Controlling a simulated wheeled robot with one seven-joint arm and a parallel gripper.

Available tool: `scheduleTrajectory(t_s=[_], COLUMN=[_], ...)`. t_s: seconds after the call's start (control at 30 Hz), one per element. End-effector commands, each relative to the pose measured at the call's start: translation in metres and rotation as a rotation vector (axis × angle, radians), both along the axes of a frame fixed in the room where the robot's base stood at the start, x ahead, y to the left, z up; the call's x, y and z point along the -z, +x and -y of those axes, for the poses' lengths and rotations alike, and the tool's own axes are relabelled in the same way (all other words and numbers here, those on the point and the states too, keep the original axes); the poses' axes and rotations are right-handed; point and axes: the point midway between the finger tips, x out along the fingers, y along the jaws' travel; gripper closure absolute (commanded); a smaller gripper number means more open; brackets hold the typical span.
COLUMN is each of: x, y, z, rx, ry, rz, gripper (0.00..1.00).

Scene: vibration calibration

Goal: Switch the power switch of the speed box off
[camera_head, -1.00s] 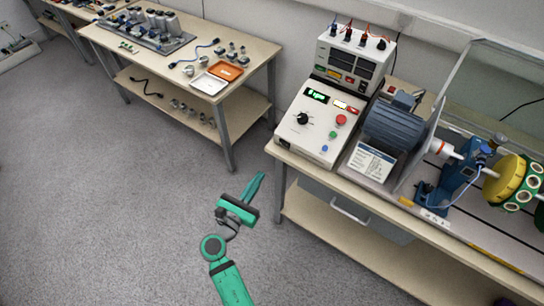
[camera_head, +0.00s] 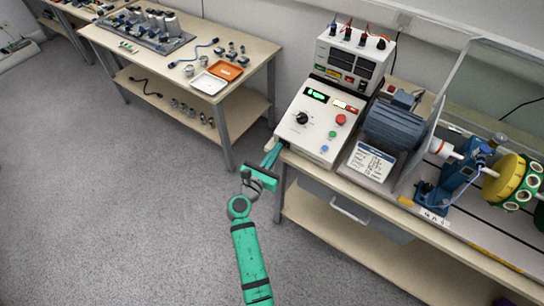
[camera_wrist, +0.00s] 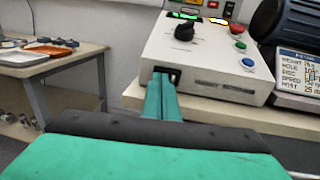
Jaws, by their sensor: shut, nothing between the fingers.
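The speed box (camera_head: 308,133) is a white sloped-top unit at the left end of the right-hand bench. It has a lit green display, a black knob, and red, green and blue buttons. In the wrist view the box (camera_wrist: 215,62) shows its front face, with a black power switch (camera_wrist: 175,76) at the lower left. My gripper (camera_head: 272,154) is shut and empty, its green fingers pointing at that corner of the box. In the wrist view my fingertips (camera_wrist: 162,84) overlap the switch's lower left part. I cannot tell whether they touch it or which way it is set.
A blue motor (camera_head: 393,125) and a label plate (camera_head: 369,163) stand right of the box. A meter unit (camera_head: 353,57) stands behind it. The bench's front edge (camera_head: 345,178) lies close to my gripper. Another bench (camera_head: 112,40) stands at the left, with open floor between.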

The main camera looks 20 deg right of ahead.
Motion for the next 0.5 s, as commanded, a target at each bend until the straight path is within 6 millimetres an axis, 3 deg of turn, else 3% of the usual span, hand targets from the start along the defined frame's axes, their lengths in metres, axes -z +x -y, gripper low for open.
scheduleTrajectory(t_s=[0.5], x=[0.0], y=[0.0059], z=[0.0037], rx=[0.0], ry=[0.0], rz=[0.0], gripper=[1.0])
